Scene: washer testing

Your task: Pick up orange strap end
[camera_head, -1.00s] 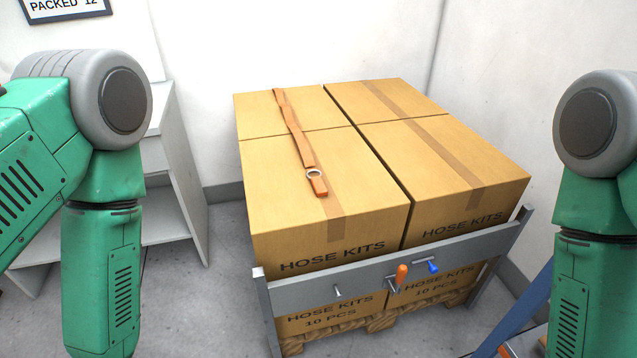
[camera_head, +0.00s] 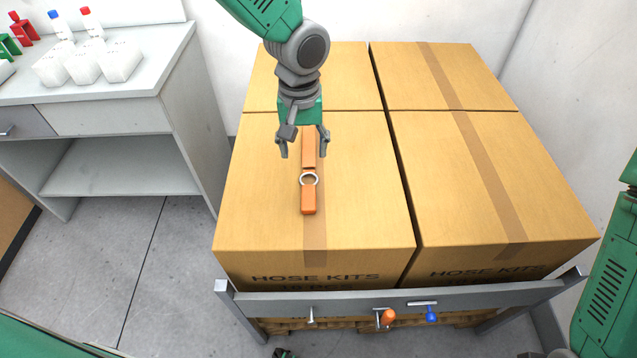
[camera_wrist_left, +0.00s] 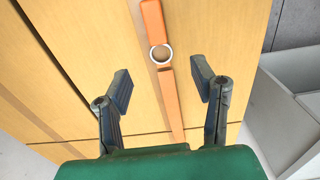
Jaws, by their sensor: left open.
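The orange strap (camera_head: 309,150) lies on top of the front left box, with a metal ring (camera_head: 309,180) near its front end. The short orange strap end (camera_head: 308,200) sticks out in front of the ring. My left gripper (camera_head: 304,150) is open above the strap behind the ring, one finger on each side. In the left wrist view the strap end (camera_wrist_left: 154,20) and ring (camera_wrist_left: 161,54) lie beyond the fingertips, and the strap runs between the open fingers (camera_wrist_left: 160,85). The gripper hides the strap's rear part in the head view. My right gripper is not in view.
Cardboard boxes (camera_head: 260,220) marked HOSE KITS stand on a pallet behind a grey metal rail (camera_head: 350,302) with orange (camera_head: 387,318) and blue (camera_head: 430,314) handles. A grey bench (camera_head: 110,120) with white containers stands at the left. The right box tops are clear.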

